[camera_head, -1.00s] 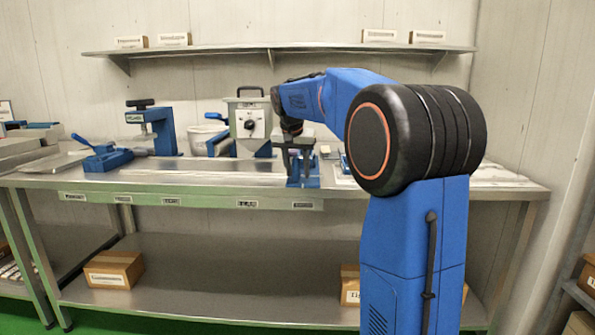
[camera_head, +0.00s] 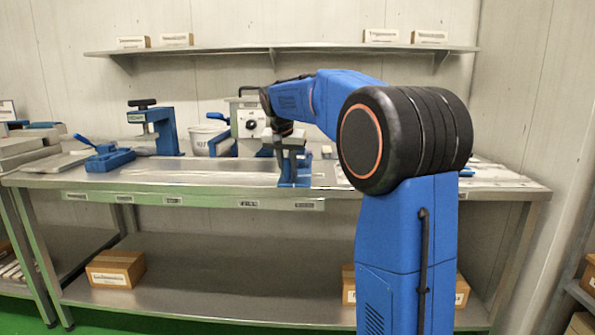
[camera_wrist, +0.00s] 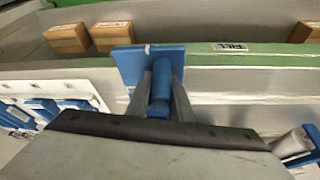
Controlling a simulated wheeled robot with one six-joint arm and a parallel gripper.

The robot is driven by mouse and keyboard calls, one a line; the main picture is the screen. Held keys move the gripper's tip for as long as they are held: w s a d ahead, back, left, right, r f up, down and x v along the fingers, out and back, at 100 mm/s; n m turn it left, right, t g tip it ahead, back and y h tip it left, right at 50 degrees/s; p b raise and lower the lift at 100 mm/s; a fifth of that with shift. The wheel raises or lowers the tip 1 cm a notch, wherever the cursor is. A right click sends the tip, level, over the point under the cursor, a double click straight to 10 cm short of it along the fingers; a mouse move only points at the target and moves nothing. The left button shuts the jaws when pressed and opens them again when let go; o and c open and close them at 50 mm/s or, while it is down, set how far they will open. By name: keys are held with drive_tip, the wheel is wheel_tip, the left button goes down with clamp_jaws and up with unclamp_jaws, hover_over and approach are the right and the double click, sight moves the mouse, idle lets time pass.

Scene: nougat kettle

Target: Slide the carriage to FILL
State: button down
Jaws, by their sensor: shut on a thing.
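The blue carriage (camera_head: 301,170) stands at the front of the steel bench, in the head view below my gripper (camera_head: 291,144). In the wrist view the carriage shows as a blue plate (camera_wrist: 127,68) with a round blue handle (camera_wrist: 160,88). My gripper (camera_wrist: 162,92) is shut on that handle, one finger on each side. The FILL label (camera_head: 248,203) is on the bench's front edge, left of the carriage in the head view. It also shows in the wrist view (camera_wrist: 230,46), to the right of the carriage. My gripper partly hides the carriage in the head view.
A grey box with a dial (camera_head: 250,123) and a white kettle (camera_head: 206,139) stand behind. A blue press (camera_head: 160,128) and a blue clamp block (camera_head: 109,158) are farther left. The bench strip (camera_head: 200,178) left of the carriage is clear.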

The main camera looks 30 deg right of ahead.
drive_tip(key=w+a, duration=0.9)
drive_tip(key=a, duration=0.4)
drive_tip(key=shift+w+a, duration=0.15)
drive_tip(key=shift+a, duration=0.25)
drive_tip(key=c, duration=1.6)
unclamp_jaws()
drive_tip(key=shift+o, duration=0.2)
drive_tip(key=shift+r, duration=0.15)
drive_tip(key=v, duration=1.7)
